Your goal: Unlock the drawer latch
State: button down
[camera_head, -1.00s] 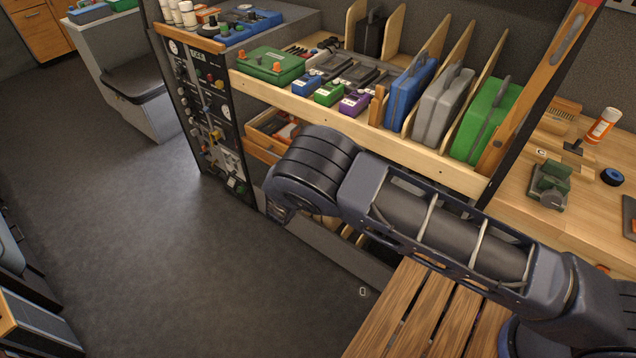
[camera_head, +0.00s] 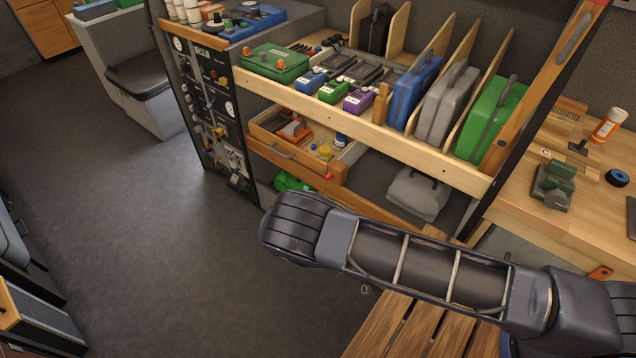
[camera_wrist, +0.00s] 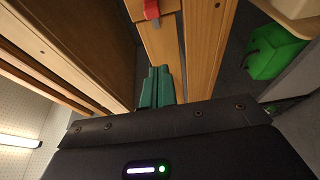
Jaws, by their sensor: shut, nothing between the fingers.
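A small red latch (camera_wrist: 151,9) sits on a wooden board (camera_wrist: 162,48) at the top of the wrist view. My gripper (camera_wrist: 160,72) shows there as two teal fingers pressed together with nothing between them. The fingertips point towards the wood, below the latch in the picture; I cannot tell whether they touch the wood. In the head view a wooden drawer (camera_head: 322,172) under the shelf has a metal handle and loose items in it. A small red spot (camera_head: 328,175) at its right end may be the latch. My gripper is hidden in the head view.
The shelf above holds pedals and upright cases, including a blue case (camera_head: 414,92) and a green case (camera_head: 491,118). A grey bag (camera_head: 416,192) lies below. A slatted wooden bench (camera_head: 400,325) stands at the front. The floor (camera_head: 130,240) at left is clear.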

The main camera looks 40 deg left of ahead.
aim_at(328, 180)
jog(key=x, duration=0.9)
jog(key=shift+w+a, duration=0.1)
jog(key=shift+w, duration=0.4)
jog(key=d, duration=0.2)
jog(key=shift+d, duration=0.9)
jog(key=shift+d, duration=1.45)
